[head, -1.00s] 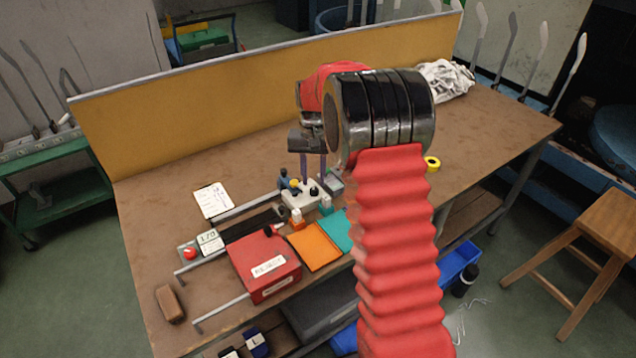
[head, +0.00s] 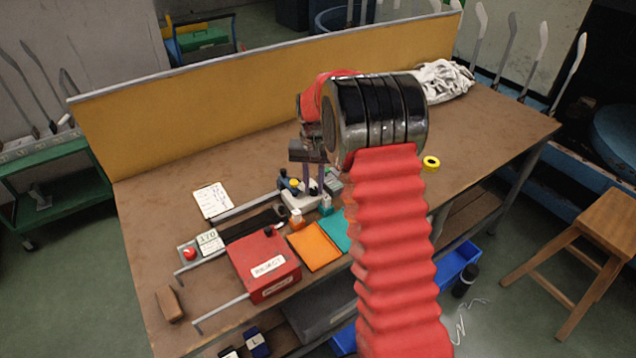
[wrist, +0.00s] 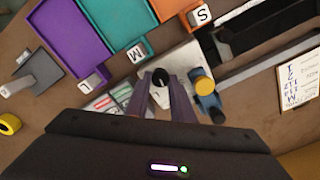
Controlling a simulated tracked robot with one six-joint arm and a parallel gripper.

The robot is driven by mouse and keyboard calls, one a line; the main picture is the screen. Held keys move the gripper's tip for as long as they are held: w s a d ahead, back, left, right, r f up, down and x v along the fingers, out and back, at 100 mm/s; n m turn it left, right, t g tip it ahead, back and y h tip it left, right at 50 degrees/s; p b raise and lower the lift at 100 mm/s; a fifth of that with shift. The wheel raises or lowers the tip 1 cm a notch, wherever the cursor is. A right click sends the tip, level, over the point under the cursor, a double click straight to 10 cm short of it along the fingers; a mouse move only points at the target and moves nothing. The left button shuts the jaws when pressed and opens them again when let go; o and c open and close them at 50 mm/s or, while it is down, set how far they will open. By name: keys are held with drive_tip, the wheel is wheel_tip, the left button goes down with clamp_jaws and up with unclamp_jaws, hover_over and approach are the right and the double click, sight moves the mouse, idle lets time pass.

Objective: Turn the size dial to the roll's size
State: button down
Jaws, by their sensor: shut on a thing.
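A pale control block (head: 297,201) stands on the table and also shows in the wrist view (wrist: 183,62). Its black dial knob (wrist: 160,77) sits between the two purple fingers of my gripper (wrist: 162,88). The fingers are shut on the knob from both sides. In the head view my gripper (head: 313,187) points down at the block and hides the knob. The dial's setting cannot be read. A yellow-topped knob (wrist: 204,85) on a blue body is right beside the fingers.
Purple (wrist: 68,38), teal (wrist: 115,18) and orange trays carry L, M and S tags. A written card (head: 213,200) lies behind the rail. The table's right side is mostly clear.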

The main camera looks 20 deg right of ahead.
sight(313, 188)
drive_tip(key=shift+d, duration=0.4)
drive_tip(key=shift+a, duration=0.35)
drive_tip(key=shift+s+a+f, duration=0.1)
drive_tip(key=shift+a, duration=0.15)
idle(0.3)
drive_tip(key=c, duration=1.8)
unclamp_jaws()
drive_tip(key=shift+c, duration=0.2)
drive_tip(key=shift+d, duration=0.1)
drive_tip(key=shift+r, duration=0.2)
wheel_tip(313, 188, up, 14)
drive_tip(key=shift+f, duration=0.25)
